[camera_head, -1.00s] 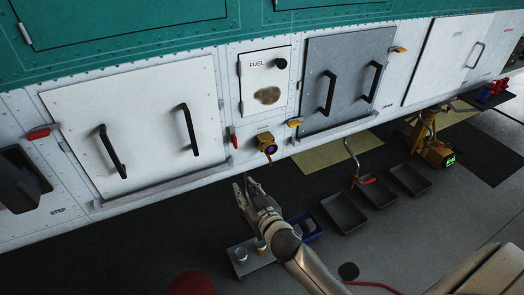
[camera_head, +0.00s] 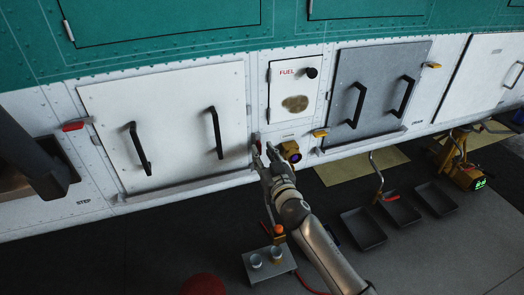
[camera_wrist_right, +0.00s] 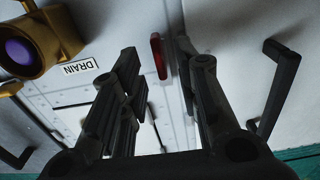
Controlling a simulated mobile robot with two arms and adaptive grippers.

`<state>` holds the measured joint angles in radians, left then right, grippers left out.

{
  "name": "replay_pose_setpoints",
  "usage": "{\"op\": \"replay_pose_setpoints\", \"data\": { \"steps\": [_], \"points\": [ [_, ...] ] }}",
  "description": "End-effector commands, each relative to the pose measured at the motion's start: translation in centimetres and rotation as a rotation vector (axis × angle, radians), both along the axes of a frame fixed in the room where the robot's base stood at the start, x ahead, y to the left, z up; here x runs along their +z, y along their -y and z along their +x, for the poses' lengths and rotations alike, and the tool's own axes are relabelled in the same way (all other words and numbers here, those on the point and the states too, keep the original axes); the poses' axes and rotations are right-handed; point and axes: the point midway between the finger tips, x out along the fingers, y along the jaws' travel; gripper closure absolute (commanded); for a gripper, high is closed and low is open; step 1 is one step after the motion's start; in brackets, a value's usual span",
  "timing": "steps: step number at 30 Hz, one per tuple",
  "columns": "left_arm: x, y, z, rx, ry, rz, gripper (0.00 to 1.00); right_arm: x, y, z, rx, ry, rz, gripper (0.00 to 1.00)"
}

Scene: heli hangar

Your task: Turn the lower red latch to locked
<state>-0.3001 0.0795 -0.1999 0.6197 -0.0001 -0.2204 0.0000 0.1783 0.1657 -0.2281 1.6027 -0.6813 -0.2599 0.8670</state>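A small red latch (camera_head: 256,140) stands upright on the white hull between the large white panel and the fuel panel. My right gripper (camera_head: 265,150) is raised to it, and its fingers partly cover the latch in the head view. In the right wrist view the latch (camera_wrist_right: 159,56) shows upright between the two open fingers (camera_wrist_right: 157,50); neither finger visibly touches it. Another red latch (camera_head: 73,126) lies roughly level at the left edge of the white panel. My left gripper is not in view.
A yellow drain fitting (camera_head: 290,151) with a purple lens is close right of my right gripper; it also shows in the wrist view (camera_wrist_right: 34,45). A black panel handle (camera_head: 215,133) is to the left. A small table (camera_head: 285,265) with cups stands below.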

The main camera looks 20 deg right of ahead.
Motion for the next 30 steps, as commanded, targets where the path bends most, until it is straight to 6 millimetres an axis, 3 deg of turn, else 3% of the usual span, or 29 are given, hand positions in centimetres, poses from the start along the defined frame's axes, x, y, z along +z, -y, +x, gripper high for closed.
{"op": "replay_pose_setpoints", "data": {
  "steps": [6, 16, 23, 30],
  "points": [
    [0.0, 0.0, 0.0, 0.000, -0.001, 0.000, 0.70, 0.0, -0.1, 1.5, 0.001, 0.000, 0.000, 0.70],
    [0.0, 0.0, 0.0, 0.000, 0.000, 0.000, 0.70, 0.0, -0.1, 1.6, 0.001, 0.000, 0.000, 0.70],
    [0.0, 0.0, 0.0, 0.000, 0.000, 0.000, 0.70, 0.0, -0.1, 1.6, 0.001, -0.001, 0.000, 1.00],
    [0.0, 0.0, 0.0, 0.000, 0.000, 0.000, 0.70, 0.0, -0.1, 1.6, 0.001, -0.001, -0.002, 1.00]
  ]
}}
